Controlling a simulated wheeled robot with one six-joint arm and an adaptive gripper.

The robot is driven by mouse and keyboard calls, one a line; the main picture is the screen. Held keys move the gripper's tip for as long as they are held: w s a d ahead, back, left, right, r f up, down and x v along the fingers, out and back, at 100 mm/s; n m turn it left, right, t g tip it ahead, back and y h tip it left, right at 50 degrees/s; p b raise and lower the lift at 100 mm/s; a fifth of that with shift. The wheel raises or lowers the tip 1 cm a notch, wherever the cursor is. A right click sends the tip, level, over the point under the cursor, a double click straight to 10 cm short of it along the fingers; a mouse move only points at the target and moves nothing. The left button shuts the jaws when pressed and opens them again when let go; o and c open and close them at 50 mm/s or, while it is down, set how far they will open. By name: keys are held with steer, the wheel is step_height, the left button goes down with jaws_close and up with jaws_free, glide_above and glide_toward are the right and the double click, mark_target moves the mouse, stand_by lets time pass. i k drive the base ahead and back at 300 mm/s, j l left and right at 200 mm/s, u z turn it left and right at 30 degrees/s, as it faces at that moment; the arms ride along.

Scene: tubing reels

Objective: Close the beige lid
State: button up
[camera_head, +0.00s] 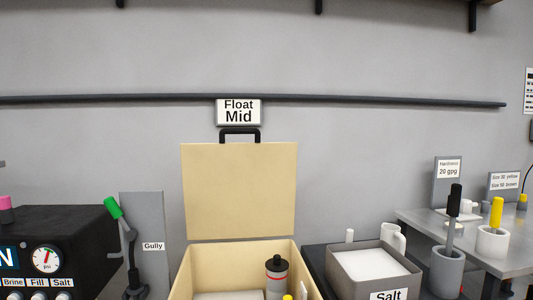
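The beige lid (240,190) stands upright and open at the back of a beige box (185,278). A black handle (240,133) is on the lid's top edge. Inside the box are a dark canister (277,275) with a grey lower part, a pale flat item (228,296) and a small yellow-tipped thing at the front. The box's lower front is cut off by the picture edge. My gripper is not in view.
Left of the box are a black unit with a gauge (47,259) and a green-handled lever (113,208). To the right stand a grey salt bin (415,272) and a grey table (460,238) with holders. A dark rail (370,99) runs along the wall behind.

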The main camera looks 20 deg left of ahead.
mark_target(239, 190)
steer(key=u, duration=1.25)
